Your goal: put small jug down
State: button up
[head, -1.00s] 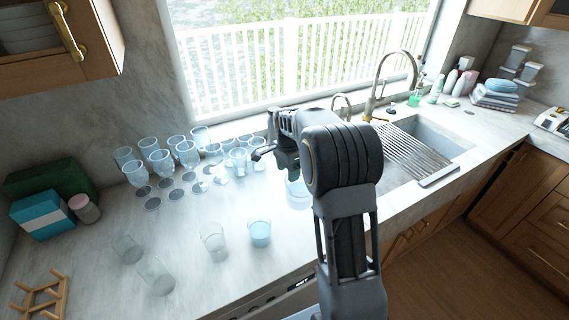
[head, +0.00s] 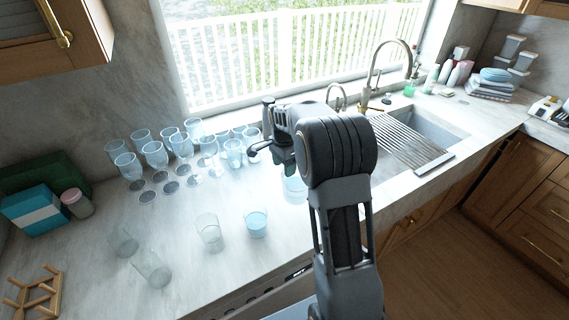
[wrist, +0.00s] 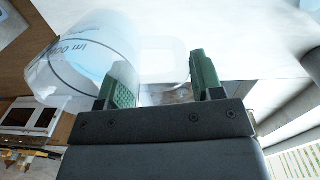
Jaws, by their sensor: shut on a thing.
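The small jug (wrist: 95,50) is clear, with printed volume marks and a pale rounded handle. In the wrist view it lies tilted across the upper left, its handle reaching between the green finger pads. My gripper (wrist: 163,78) is shut on the handle. In the head view the jug (head: 295,188) shows faintly below my gripper (head: 270,150), over the counter (head: 190,260); my arm partly hides it. I cannot tell whether its base touches the counter.
Several glasses (head: 155,155) stand at the back left. Two tumblers (head: 256,224) (head: 209,232) are left of the jug, with two more clear glasses (head: 152,268) (head: 123,241) farther left. The sink (head: 430,130) with its drying rack (head: 405,146) is to the right.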

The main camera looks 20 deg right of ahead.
jog(key=shift+f+b, duration=1.75)
jog(key=shift+f, duration=1.05)
jog(key=shift+f+b, duration=0.35)
jog(key=shift+f, duration=0.3)
jog(key=o, duration=1.7)
jog(key=shift+c, duration=0.2)
jog(key=r, duration=1.3)
jog(key=shift+w+a+r+b, duration=0.1)
jog(key=shift+w+r+b, duration=0.1)
jog(key=shift+r+b, duration=0.2)
